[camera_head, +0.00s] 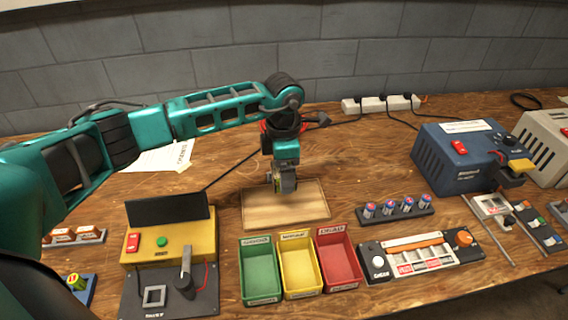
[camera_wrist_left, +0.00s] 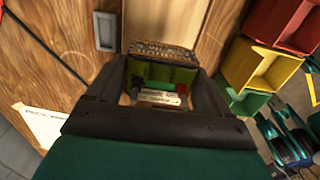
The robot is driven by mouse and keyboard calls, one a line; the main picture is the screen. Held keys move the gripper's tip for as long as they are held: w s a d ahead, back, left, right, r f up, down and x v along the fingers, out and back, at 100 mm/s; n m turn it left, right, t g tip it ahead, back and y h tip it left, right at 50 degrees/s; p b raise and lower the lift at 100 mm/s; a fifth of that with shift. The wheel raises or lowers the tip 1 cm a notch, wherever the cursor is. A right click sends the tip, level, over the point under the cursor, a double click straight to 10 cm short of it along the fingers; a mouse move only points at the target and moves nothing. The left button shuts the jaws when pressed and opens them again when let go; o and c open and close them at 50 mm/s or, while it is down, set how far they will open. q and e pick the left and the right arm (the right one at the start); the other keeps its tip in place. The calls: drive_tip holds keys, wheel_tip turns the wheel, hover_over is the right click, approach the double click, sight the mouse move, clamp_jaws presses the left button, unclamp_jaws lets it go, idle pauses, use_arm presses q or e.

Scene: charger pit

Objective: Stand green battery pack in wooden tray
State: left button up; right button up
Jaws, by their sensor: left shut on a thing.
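The wooden tray (camera_head: 308,205) lies on the workbench behind the coloured bins; part of it also shows at the top of the left wrist view (camera_wrist_left: 180,20). My left gripper (camera_head: 283,186) points down over the left part of the tray. It is shut on the green battery pack, which shows between the fingers in the left wrist view (camera_wrist_left: 165,73) with a pale label and a red spot. In the head view the fingers mostly hide the pack. I cannot tell whether its lower end touches the tray. My right gripper is not in view.
Green (camera_head: 261,270), yellow (camera_head: 300,264) and red (camera_head: 339,257) bins stand in front of the tray. A yellow-and-black test device (camera_head: 170,248) is at left, a rack of several cells (camera_head: 395,210) at right, and a blue charger (camera_head: 455,157) further right. Bench space behind the tray is clear.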

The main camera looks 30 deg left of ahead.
use_arm(q)
drive_tip(key=shift+s+f+b, duration=0.1)
drive_tip(key=shift+f+b, duration=0.4)
drive_tip(key=shift+f, duration=0.25)
wheel_tip(320, 180, down, 4)
drive_tip(key=b, duration=0.2)
drive_tip(key=shift+r+b, duration=0.15)
drive_tip(key=shift+b, duration=0.15)
drive_tip(key=shift+f, duration=0.25)
drive_tip(key=shift+f+b, duration=0.15)
drive_tip(key=shift+b, duration=0.15)
drive_tip(key=shift+f+b, duration=0.65)
drive_tip(key=shift+f, duration=0.15)
drive_tip(key=o, duration=1.4)
drive_tip(key=shift+f, duration=0.1)
